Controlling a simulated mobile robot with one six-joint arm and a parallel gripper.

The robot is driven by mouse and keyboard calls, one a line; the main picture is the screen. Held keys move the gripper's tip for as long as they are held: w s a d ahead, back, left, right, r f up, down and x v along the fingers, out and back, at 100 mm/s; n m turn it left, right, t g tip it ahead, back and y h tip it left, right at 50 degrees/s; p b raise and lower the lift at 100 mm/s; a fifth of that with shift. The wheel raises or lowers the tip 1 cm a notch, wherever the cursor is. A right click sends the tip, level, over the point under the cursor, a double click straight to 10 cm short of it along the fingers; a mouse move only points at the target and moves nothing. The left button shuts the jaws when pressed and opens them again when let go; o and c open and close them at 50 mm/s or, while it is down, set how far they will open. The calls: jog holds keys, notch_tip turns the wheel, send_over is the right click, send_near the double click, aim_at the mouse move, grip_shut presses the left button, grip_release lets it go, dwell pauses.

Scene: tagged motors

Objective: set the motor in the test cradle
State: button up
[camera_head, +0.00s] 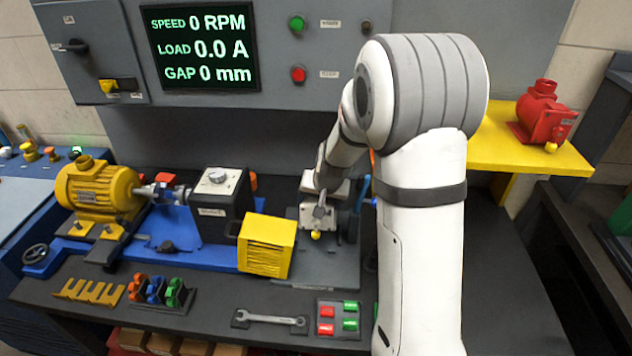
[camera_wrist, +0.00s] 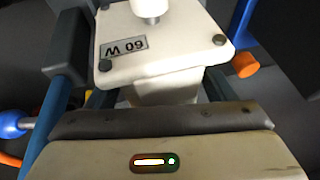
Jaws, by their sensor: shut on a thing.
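The motor, a pale block with a square flange, corner bolts, a short shaft and a "60 W" plate (camera_wrist: 125,47), fills the upper middle of the wrist view. My gripper (camera_wrist: 150,75) is shut on it, with a dark finger at its left side. In the head view, a pale grey body with a yellow knob (camera_head: 316,224) shows below my wrist and seems to be this motor. It is over or on a dark grey plate (camera_head: 335,268), perhaps the test cradle's base. My forearm hides much of this spot, so I cannot tell whether the motor touches the cradle.
Left of it stand a yellow vented box (camera_head: 266,246), a black box with a dial (camera_head: 218,205) and a yellow motor (camera_head: 98,195). A red motor (camera_head: 541,112) stands on a yellow shelf (camera_head: 490,150). A wrench (camera_head: 270,319) lies in front. The display (camera_head: 200,47) reads GAP 0 mm.

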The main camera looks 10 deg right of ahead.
jog(key=shift+f+b, duration=0.8)
jog(key=shift+f, duration=2.5)
jog(key=o, duration=1.8)
jog(key=shift+f, duration=0.1)
jog(key=shift+c, duration=0.2)
jog(key=shift+s, duration=0.1)
